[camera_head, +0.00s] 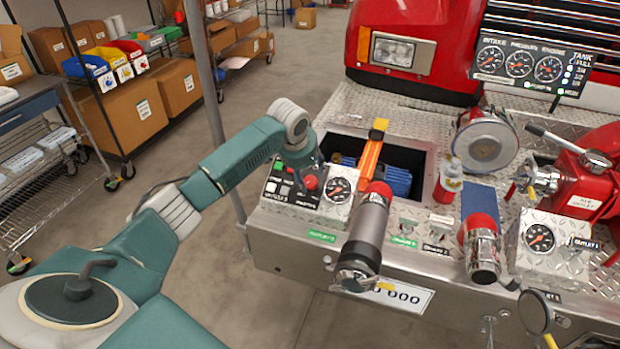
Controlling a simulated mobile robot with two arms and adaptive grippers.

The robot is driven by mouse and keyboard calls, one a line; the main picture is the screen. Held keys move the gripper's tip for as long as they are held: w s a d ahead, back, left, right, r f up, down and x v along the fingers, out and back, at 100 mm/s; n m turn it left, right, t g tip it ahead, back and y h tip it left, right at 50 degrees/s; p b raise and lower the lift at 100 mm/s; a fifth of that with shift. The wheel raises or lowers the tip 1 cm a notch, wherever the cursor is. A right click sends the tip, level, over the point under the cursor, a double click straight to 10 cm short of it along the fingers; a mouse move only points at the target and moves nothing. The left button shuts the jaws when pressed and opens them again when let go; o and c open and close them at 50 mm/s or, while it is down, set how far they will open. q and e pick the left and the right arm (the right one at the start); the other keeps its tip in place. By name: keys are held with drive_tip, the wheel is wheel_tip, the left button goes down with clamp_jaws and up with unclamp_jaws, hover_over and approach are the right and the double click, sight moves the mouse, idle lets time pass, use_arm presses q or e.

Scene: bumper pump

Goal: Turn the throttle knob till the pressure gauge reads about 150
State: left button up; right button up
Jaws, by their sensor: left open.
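The throttle control panel (283,187) sits on the left end of the fire truck's bumper, with small buttons and a red knob (310,183). My left gripper (309,176) reaches down over this panel from above. It is open, its dark fingers at the red knob; they are small here, and I cannot tell whether they touch it. The pressure gauge (519,63) is the middle dial on the black panel (530,72) at the upper right. Its needle is too small to read surely. My right gripper is out of view.
A small gauge (340,190) is just right of the knob. A grey cylinder with a red cap (367,225) stands in front, and an open bay (405,160) lies behind. Shelves with boxes (130,115) stand at the left; the floor between is clear.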

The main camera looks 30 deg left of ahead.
sight(310, 181)
use_arm(q)
drive_tip(key=x, duration=0.3)
drive_tip(key=shift+w+f, duration=0.25)
drive_tip(key=shift+x, duration=1)
drive_tip(key=c, duration=1.2)
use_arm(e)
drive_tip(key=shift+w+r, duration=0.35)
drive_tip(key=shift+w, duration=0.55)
